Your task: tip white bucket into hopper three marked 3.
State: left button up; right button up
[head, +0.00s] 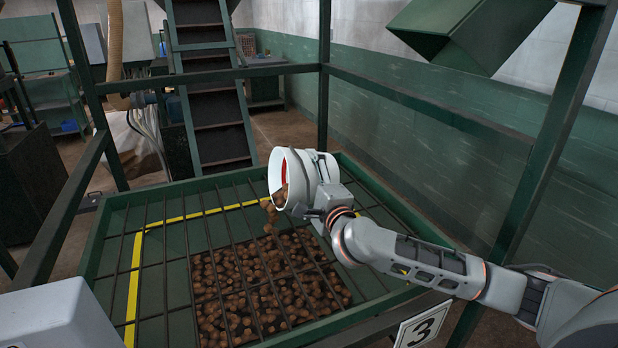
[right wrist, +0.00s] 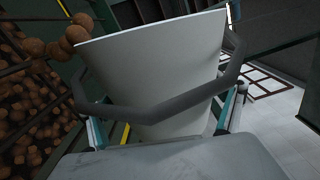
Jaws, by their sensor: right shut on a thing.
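The white bucket (head: 312,174) is tipped on its side over the hopper, its mouth facing left and down in the head view. Brown round pieces (head: 270,208) are falling from its mouth. My right gripper (head: 326,212) is shut on the bucket; the bucket (right wrist: 150,75) also fills the middle of the right wrist view, with a grey handle (right wrist: 150,112) across it. The green hopper (head: 115,235) has a bar grate, and many brown pieces (head: 250,285) lie below the bars. A sign marked 3 (head: 423,327) is on its front right edge. My left gripper is not in view.
Green frame posts (head: 322,90) and rails (head: 430,105) surround the hopper. A dark stepped conveyor (head: 212,110) rises behind it. A green chute (head: 465,30) hangs at the upper right. A yellow line (head: 136,275) runs across the hopper.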

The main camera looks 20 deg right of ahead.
jog(key=shift+a+f+n, duration=0.35)
jog(key=shift+a+n, duration=0.2)
jog(key=shift+n, duration=0.35)
jog(key=shift+a+r+n, duration=0.3)
jog(key=shift+a+n, duration=0.1)
jog(key=shift+n, duration=0.1)
jog(key=shift+a+r+n, duration=0.3)
jog(key=shift+a+n, duration=0.2)
jog(key=shift+n, duration=0.3)
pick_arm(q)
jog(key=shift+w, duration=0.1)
pick_arm(e)
jog(key=shift+d, duration=0.1)
